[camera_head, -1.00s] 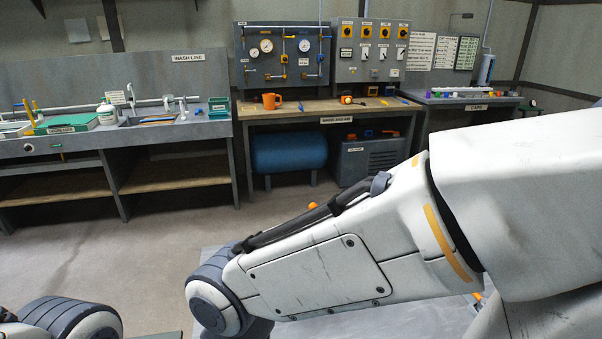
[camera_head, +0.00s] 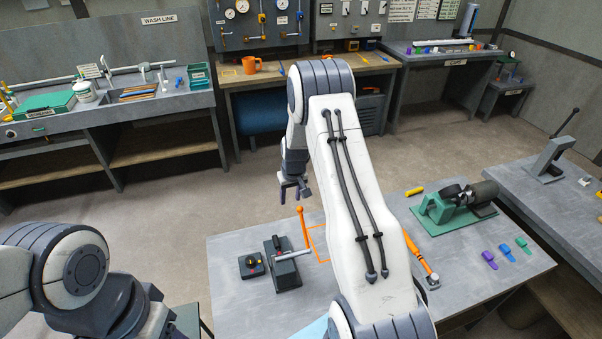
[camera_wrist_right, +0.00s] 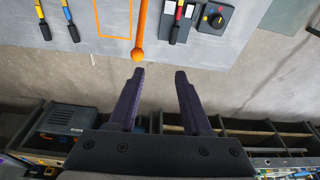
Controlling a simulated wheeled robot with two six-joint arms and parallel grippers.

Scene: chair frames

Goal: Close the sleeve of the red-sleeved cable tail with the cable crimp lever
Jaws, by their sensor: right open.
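My right gripper (camera_head: 294,192) is open and empty, pointing down near the far edge of the bench. It also shows in the right wrist view (camera_wrist_right: 159,75), fingers apart. A dark block with a grey bar (camera_head: 283,264) stands beside the lever. My left gripper is out of view.
A black knob box (camera_head: 252,266) sits left of the block. An orange outline (camera_head: 319,244) marks the grey bench (camera_head: 230,300). A green-based machine (camera_head: 455,208) and coloured tags (camera_head: 506,252) are at right. My right arm hides the bench middle.

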